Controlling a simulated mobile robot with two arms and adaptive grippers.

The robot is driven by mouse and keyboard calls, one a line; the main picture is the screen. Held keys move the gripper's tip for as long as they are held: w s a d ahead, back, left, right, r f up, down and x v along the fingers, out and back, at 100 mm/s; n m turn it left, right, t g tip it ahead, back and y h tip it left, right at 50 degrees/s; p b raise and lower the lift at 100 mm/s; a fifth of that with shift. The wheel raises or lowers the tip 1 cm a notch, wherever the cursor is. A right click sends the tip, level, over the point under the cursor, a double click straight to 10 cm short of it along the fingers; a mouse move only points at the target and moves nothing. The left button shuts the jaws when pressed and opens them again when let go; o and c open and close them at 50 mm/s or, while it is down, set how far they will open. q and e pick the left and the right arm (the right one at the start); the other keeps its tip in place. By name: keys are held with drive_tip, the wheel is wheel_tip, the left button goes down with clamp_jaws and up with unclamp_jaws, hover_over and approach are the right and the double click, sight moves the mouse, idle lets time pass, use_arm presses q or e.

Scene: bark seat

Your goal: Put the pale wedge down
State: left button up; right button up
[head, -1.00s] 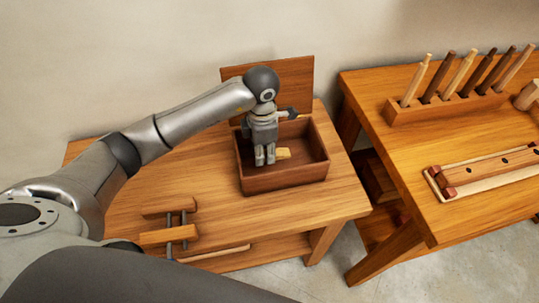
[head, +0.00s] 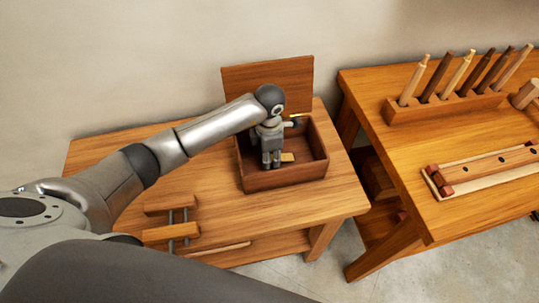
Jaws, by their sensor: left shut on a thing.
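My left gripper (head: 272,163) points down inside the open wooden box (head: 286,179) on the left bench. It is shut on the pale wedge (head: 287,157), a small light piece that shows at the right of the fingertips, below the level of the box rim. The fingers hide part of the wedge. I cannot tell whether the wedge touches the box floor. My right gripper is not in view.
The box's lid (head: 290,82) stands raised behind it. A wooden clamp (head: 170,233) lies at the bench's front left. The right bench holds a rack (head: 445,107) of several upright tools and a long holed wooden piece (head: 485,170). The left bench's right end is clear.

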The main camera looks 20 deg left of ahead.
use_arm(q)
drive_tip(key=o, duration=0.9)
drive_tip(key=shift+c, duration=0.2)
wheel_tip(320, 180, up, 12)
drive_tip(key=b, duration=0.1)
drive_tip(key=shift+b, duration=0.35)
drive_tip(key=shift+r, duration=0.1)
